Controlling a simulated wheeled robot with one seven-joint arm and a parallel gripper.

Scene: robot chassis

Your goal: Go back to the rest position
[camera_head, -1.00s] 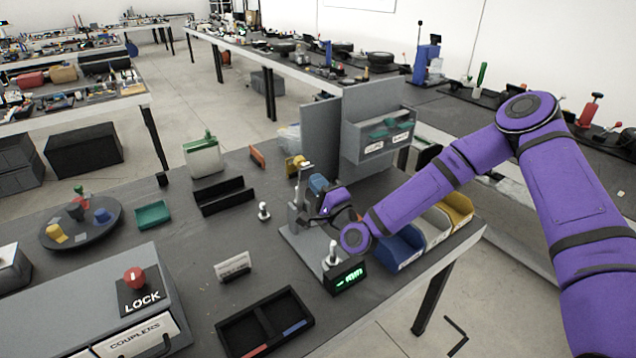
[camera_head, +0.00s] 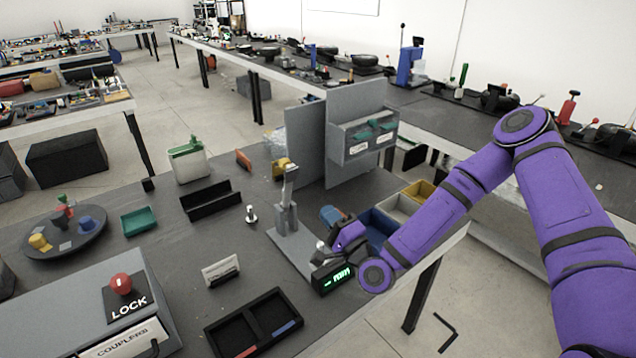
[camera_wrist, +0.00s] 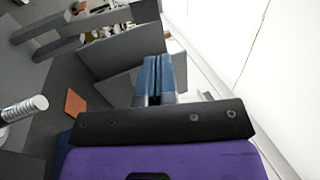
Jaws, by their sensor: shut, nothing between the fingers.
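My gripper (camera_head: 328,214) is over the right part of the near bench, just right of the grey upright fixture (camera_head: 286,205) and apart from it. My purple arm reaches in from the right, its wrist low behind the small black display (camera_head: 332,279) with green characters. In the wrist view my gripper's blue fingers (camera_wrist: 153,78) are together with nothing between them. In that view a grey panel (camera_wrist: 118,52) stands beyond the fingers.
Blue, white and yellow bins (camera_head: 397,207) sit on the bench's right edge, close to my forearm. A grey panel with a green-filled box (camera_head: 360,143) stands behind. A black two-part tray (camera_head: 213,331) and a LOCK button box (camera_head: 70,322) are at the front.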

